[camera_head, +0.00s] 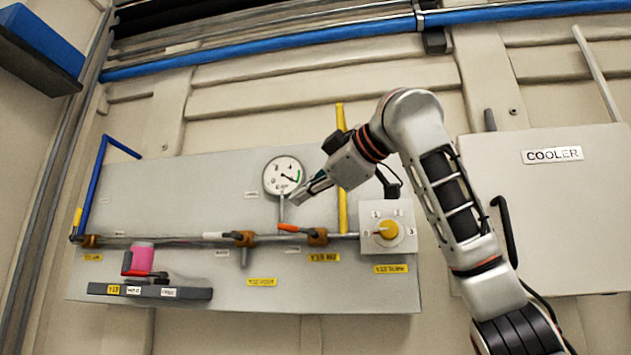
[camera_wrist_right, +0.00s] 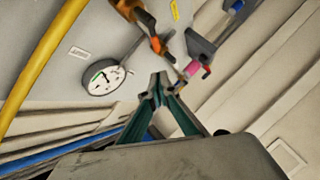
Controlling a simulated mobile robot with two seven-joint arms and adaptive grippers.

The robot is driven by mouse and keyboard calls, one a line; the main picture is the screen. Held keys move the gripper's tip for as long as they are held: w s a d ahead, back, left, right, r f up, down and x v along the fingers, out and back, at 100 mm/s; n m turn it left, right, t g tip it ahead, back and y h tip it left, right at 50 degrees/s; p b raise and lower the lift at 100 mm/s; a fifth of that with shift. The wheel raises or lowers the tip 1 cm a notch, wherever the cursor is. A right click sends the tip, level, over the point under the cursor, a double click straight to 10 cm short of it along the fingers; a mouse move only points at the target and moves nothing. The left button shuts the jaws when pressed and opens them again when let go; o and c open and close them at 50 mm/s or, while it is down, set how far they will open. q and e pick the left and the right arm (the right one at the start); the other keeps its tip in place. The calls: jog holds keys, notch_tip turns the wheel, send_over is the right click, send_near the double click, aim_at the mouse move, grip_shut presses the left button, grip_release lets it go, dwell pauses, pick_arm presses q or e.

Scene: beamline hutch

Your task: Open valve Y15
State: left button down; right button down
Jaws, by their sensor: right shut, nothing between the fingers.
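Several valves sit along a horizontal pipe on a grey wall panel (camera_head: 330,290). The yellow labels under them are too blurred to tell surely which is Y15. One brass valve (camera_head: 318,237) has an orange handle (camera_head: 288,228) pointing left, nearly along the pipe. That handle also shows in the wrist view (camera_wrist_right: 155,45). Another brass valve (camera_head: 245,239) has a pale handle pointing left. A left brass valve (camera_head: 90,241) sits by a blue pipe. My right gripper (camera_head: 296,199) is shut and empty, in front of the panel by the gauge, above the orange handle. My left gripper is out of view.
A round gauge (camera_head: 284,175) is close to my right gripper. A yellow pipe (camera_head: 342,205) rises behind my arm. A cooler (camera_head: 550,210) is at right.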

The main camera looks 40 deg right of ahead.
aim_at(288, 228)
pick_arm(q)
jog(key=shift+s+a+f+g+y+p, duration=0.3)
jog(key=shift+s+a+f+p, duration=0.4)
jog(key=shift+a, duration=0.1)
pick_arm(e)
jog(key=w+d+f, duration=0.2)
jog(key=w+f, duration=0.1)
jog(key=w, duration=0.3)
